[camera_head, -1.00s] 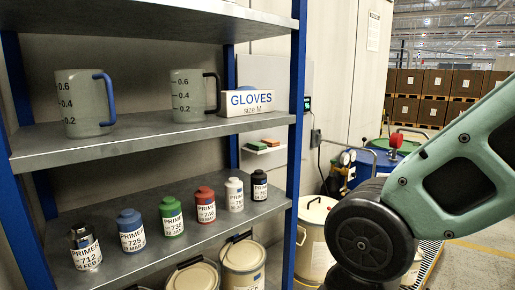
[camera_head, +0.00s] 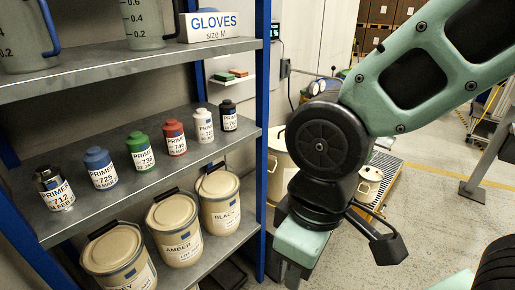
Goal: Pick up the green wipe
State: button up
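The green wipe (camera_head: 223,77) looks like a small flat green piece, lying on a small white wall shelf (camera_head: 232,83) behind the blue rack post. An orange-red piece (camera_head: 239,72) lies just right of it. My gripper (camera_head: 292,270) hangs at the lower middle, below and in front of that wall shelf and well apart from the wipe. Its body shows as a mint block under my black wrist. Its fingertips are cut off or too hidden to tell whether they are open.
A grey rack with blue posts (camera_head: 262,130) fills the left. It holds primer bottles (camera_head: 138,152), lidded buckets (camera_head: 174,230), measuring jugs (camera_head: 145,25) and a gloves box (camera_head: 222,25). A beige drum (camera_head: 277,165) stands behind my arm. Open floor (camera_head: 425,190) lies at right.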

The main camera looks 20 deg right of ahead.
aim_at(224, 76)
jog(key=i+l+u, duration=0.2)
jog(key=i+l, duration=0.2)
jog(key=l, duration=0.25)
jog(key=i+l+u, duration=0.1)
jog(key=l, duration=0.25)
jog(key=i+l+u, duration=0.1)
jog(key=i+l, duration=0.15)
jog(key=l, duration=0.1)
